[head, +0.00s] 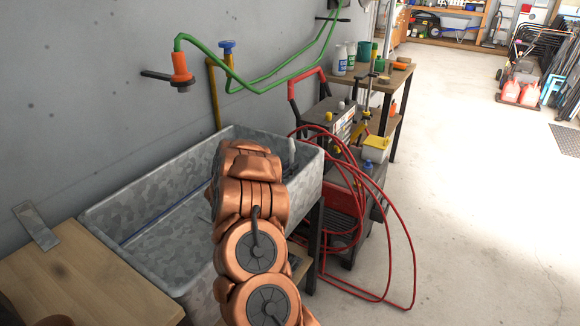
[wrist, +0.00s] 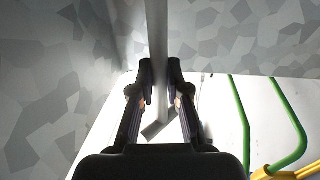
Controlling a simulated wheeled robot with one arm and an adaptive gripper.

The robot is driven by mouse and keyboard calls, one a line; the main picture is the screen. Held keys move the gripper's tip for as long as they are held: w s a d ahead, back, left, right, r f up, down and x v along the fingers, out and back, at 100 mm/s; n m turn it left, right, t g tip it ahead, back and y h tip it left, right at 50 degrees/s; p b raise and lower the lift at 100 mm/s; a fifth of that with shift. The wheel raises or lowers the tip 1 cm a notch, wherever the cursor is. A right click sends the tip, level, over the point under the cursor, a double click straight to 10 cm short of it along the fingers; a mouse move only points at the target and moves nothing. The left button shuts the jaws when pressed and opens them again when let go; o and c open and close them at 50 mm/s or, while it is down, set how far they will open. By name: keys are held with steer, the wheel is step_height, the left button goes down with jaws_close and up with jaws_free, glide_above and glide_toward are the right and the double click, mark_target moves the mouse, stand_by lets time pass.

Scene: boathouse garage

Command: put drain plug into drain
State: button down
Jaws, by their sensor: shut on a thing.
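My gripper (wrist: 160,76) is shut on a narrow, pale grey upright piece (wrist: 157,35) in the wrist view, apparently the drain plug. The piece runs from the top of the picture down between the two fingertips. A grey, tilted, square-ended part (wrist: 154,130) shows between the fingers below. In the head view my copper arm reaches over the galvanized sink (head: 150,190) and hides my gripper. A small pale upright thing (head: 292,152) shows near the sink's right end; I cannot tell what it is. The drain is not visible in either view.
A wooden bench (head: 85,280) with a flat metal piece (head: 36,226) adjoins the sink's left end. Red hose loops (head: 412,250) hang beside a machine on the right. A green hose (head: 265,88) hangs above the sink. Open floor (head: 480,220) lies to the right.

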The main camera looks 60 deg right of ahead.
steer(key=shift+f, duration=0.2)
steer(key=c, duration=1.1)
jaws_free()
steer(key=shift+f, duration=0.1)
steer(key=shift+a, duration=0.1)
steer(key=a, duration=0.8)
steer(key=w+a, duration=0.1)
steer(key=a, duration=0.2)
steer(key=shift+a, duration=0.4)
